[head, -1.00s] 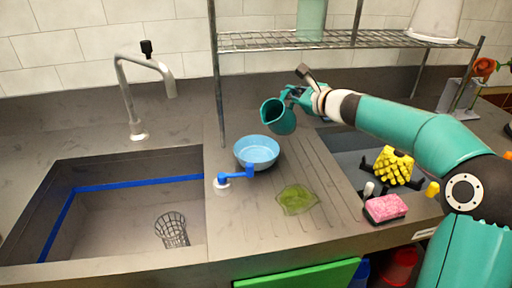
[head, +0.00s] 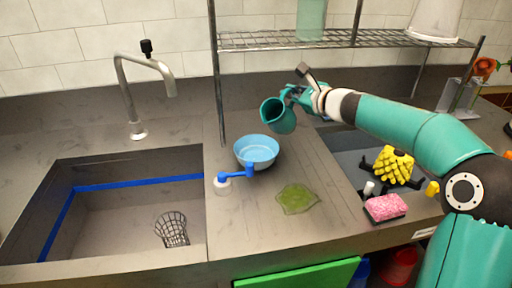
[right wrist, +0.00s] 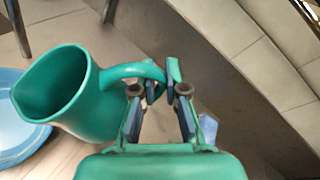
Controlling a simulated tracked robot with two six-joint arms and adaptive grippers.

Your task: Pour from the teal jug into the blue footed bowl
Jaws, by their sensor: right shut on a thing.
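The teal jug (head: 279,115) is tilted to the left, its open mouth facing left and toward the head camera. My right gripper (head: 296,93) is shut on the jug's handle. In the right wrist view the jug (right wrist: 62,97) hangs from the right gripper (right wrist: 160,88) by its handle, mouth to the left. The blue footed bowl (head: 257,151) stands on the counter below and left of the jug. Part of the bowl (right wrist: 14,128) shows at the left edge of the right wrist view. No stream shows at the jug's mouth. My left gripper is not in view.
A blue-and-white pump piece (head: 228,181) stands beside the bowl. A green leaf-shaped dish (head: 297,198) lies in front. A wire shelf (head: 345,40) with a post stands behind. A pink sponge (head: 386,208) and yellow gloves (head: 393,166) are at right. An open sink (head: 115,215) is at left.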

